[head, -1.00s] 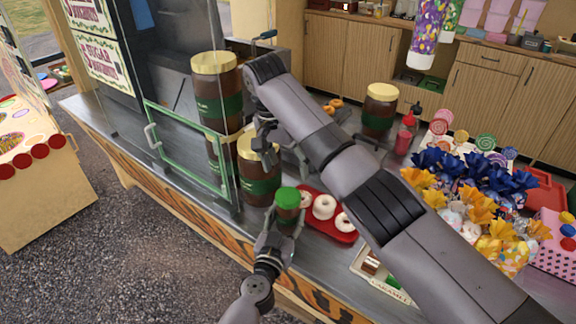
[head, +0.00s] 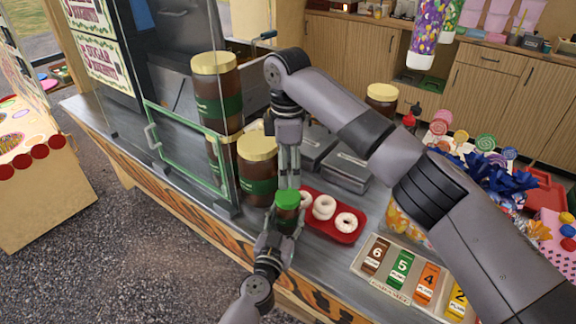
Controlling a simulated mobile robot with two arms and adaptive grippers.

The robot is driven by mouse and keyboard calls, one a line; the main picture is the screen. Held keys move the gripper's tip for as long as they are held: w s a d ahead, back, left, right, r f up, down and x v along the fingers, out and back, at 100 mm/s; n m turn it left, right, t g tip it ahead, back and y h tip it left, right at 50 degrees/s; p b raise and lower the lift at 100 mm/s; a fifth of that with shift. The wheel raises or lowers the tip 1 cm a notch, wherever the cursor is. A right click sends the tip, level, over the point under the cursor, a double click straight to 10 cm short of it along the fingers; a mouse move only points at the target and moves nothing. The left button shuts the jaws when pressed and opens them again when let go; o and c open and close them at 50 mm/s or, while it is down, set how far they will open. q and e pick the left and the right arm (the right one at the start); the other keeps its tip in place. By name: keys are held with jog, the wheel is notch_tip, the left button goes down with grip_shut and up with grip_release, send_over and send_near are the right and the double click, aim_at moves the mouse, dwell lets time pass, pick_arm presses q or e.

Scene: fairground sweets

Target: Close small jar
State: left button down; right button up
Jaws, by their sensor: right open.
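The small jar (head: 288,215), brown with a green lid (head: 287,198) on top, is upright near the counter's front edge. My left gripper (head: 281,234) is around its lower body with a finger on each side, shut on it. I cannot tell whether the jar touches the counter or is held just above it. My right gripper (head: 288,181) points straight down right above the green lid. Its fingers are open and empty, with the tips close to the lid; whether they touch it is unclear.
Large brown jars with cream lids (head: 258,148) stand just left and behind. A red tray (head: 312,224) of white doughnuts sits close on the right. A caramel rack (head: 376,285) and wrapped sweets crowd the counter further right. A glass screen with green frame (head: 185,150) stands left.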

aim_at(288, 195)
jog(key=shift+s+n, duration=0.1)
jog(key=shift+n, duration=0.4)
jog(key=shift+f, duration=0.1)
jog(key=shift+f, duration=3.95)
jog(key=c, duration=1.3)
jog(key=m, duration=0.5)
jog(key=shift+m, duration=0.3)
jog(key=m, duration=0.6)
jog(key=o, duration=1.3)
